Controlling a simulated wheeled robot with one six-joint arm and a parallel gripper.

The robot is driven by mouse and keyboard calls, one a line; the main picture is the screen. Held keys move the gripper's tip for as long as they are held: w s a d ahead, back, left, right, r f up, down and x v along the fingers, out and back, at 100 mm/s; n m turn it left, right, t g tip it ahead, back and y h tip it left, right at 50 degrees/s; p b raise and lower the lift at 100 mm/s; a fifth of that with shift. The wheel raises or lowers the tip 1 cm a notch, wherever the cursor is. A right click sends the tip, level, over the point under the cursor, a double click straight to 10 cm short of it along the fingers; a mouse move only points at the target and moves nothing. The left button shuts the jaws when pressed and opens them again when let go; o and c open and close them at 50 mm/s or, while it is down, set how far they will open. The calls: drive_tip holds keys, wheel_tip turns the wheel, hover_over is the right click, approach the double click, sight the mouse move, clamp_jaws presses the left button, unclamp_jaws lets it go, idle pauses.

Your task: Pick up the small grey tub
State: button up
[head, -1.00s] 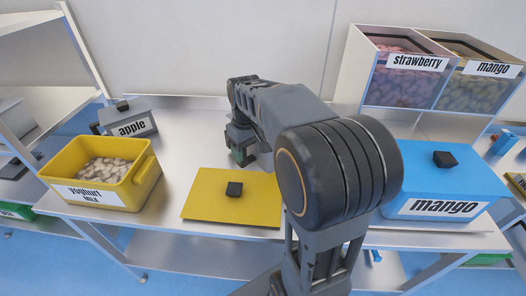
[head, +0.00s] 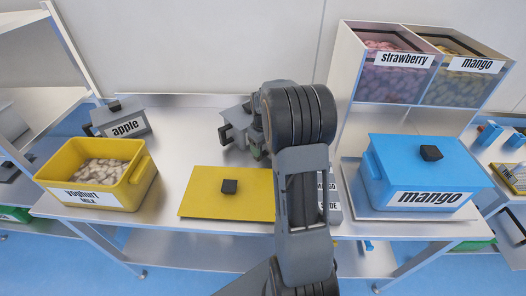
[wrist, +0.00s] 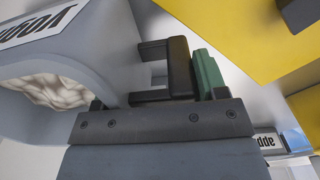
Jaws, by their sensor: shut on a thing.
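The small grey tub (head: 238,120) stands on the back middle of the steel table in the head view, mostly hidden by my arm. In the wrist view the grey tub (wrist: 115,35) fills the left side, with a partly cut-off label beginning "yogh" and pale lumpy contents in its opening. Its black handle (wrist: 179,68) lies between the green-padded fingers of my gripper (wrist: 155,92). My gripper is shut on this handle. In the head view my gripper (head: 257,150) is largely covered by my arm. Whether the tub touches the table cannot be told.
A yellow lid (head: 205,203) lies in front. A yellow yoghurt tub (head: 55,178) and grey apple tub (head: 103,120) stand left. A blue mango tub (head: 385,180) stands right, below strawberry and mango bins (head: 425,100). A grey labelled box (head: 333,205) shows partly behind my arm.

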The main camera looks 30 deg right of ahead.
sight(263, 156)
drive_tip(key=shift+f, duration=1.35)
drive_tip(key=shift+f, duration=0.15)
drive_tip(key=o, duration=1.3)
